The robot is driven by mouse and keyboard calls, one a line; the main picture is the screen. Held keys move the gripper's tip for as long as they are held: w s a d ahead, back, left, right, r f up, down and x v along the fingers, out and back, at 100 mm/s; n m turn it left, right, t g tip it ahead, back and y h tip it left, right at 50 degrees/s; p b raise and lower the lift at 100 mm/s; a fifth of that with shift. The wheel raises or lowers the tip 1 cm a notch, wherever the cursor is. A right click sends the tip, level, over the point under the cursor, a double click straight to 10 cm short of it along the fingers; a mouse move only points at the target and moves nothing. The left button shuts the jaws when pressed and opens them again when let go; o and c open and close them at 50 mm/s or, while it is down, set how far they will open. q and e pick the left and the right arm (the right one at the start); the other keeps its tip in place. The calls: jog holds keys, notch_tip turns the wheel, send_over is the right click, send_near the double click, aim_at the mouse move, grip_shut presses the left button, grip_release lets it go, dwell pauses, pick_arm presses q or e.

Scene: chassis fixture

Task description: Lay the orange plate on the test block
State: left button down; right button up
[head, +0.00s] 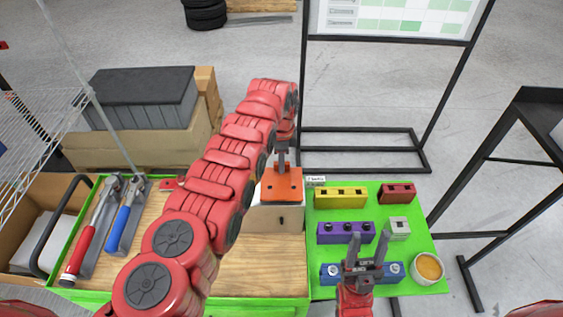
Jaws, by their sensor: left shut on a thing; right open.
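The orange plate (283,187) is a flat square with holes. My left gripper (282,157) comes down on it from above and is shut on its upright middle part. The plate is over the top of a pale block (262,220) with a small dark mark on its front, which looks like the test block. The plate hides most of the block's top, and I cannot tell whether they touch. My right gripper (368,248) is open and empty, with its fingers pointing up in the picture, in front of the blue block (392,271).
A green mat (420,240) to the right holds yellow (341,197), purple (346,233), red (397,193) and grey (398,228) blocks and a cup (428,268). Red-handled (86,245) and blue-handled (123,225) tools lie at left. The wooden tabletop (262,265) is bare in front.

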pick_arm(q)
jog(key=shift+f, duration=0.15)
dwell(0.3)
jog(key=shift+f+b, duration=0.55)
jog(key=shift+b, duration=0.3)
jog(key=c, duration=0.7)
grip_release()
jog(key=shift+c, duration=0.2)
jog(key=shift+r+p, duration=0.3)
jog(key=shift+r, duration=0.05)
notch_tip(320, 180, up, 4)
jog(key=p, duration=0.3)
jog(key=shift+r, duration=0.1)
notch_tip(320, 180, up, 4)
jog(key=shift+r, duration=0.1)
